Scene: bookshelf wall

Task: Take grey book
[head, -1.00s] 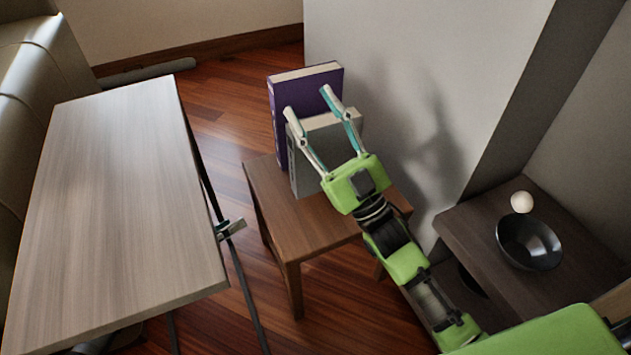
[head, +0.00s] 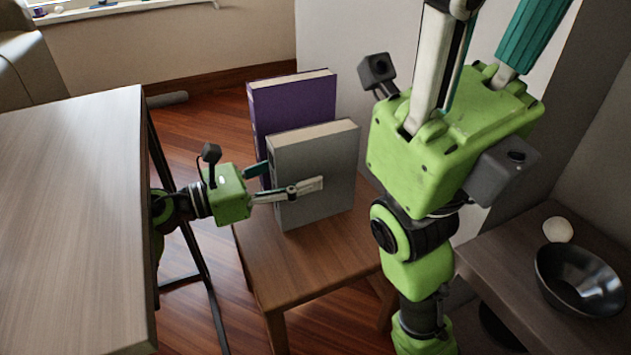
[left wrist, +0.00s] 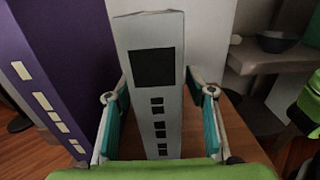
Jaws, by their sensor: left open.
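The grey book (head: 318,175) stands upright on a small wooden stool, in front of the purple book (head: 292,103). My left gripper (head: 287,178) reaches in from the left, open, with its fingers at either side of the grey book's spine edge. In the left wrist view the grey book's spine (left wrist: 152,80) stands between the two fingers, with a gap on each side. The purple book (left wrist: 45,80) is just left of the left finger. My right gripper (head: 485,50) is raised large at the right; its fingers are spread and empty, their tips cut off by the top edge.
The wooden stool (head: 300,275) bears both books. A grey wooden table (head: 75,220) fills the left, close to my left arm. At the right, a dark low table (head: 530,230) carries a black bowl (head: 580,280) and a white ball (head: 557,230). A white wall stands behind the stool.

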